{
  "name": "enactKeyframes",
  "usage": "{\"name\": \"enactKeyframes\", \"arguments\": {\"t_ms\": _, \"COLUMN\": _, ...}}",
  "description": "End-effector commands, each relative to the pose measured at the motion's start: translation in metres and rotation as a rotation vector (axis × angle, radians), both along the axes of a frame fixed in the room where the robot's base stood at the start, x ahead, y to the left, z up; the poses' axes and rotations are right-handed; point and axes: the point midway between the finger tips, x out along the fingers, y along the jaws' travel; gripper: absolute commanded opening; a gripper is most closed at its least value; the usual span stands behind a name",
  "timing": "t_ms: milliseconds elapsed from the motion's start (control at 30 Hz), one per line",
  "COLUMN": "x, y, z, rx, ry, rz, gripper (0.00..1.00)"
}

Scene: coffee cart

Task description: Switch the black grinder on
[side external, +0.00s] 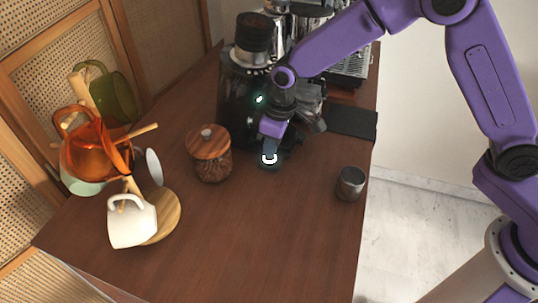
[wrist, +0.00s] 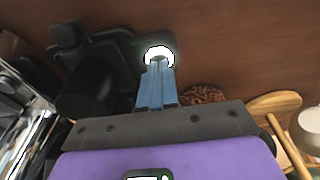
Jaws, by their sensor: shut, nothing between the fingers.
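The black grinder (side external: 232,90) stands at the back of the wooden counter, partly hidden by my arm in the side view. Its dark body and base also show at the left of the wrist view (wrist: 110,50). A white glowing ring (side external: 268,159) lies low at the front of the grinder's base, and it also shows in the wrist view (wrist: 158,53). My gripper (side external: 271,151) points down with its blue fingers shut and empty. In the wrist view the fingertips (wrist: 157,66) overlap the ring's near edge. I cannot tell whether they touch it.
A glass jar with a wooden lid (side external: 209,150) stands left of my gripper. A mug tree with a white mug (side external: 132,221) and coloured mugs is further left. A dark metal cup (side external: 351,183) is at the right. A metal coffee machine (side external: 350,68) stands behind. The front counter is clear.

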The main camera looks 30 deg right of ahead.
Motion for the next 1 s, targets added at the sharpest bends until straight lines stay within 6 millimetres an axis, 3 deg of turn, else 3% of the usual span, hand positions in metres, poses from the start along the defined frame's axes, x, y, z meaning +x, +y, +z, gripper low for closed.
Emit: {"name": "enactKeyframes", "arguments": {"t_ms": 1000, "x": 0.000, "y": 0.000, "z": 0.049, "rx": 0.001, "ry": -0.001, "rz": 0.000, "gripper": 0.00}}
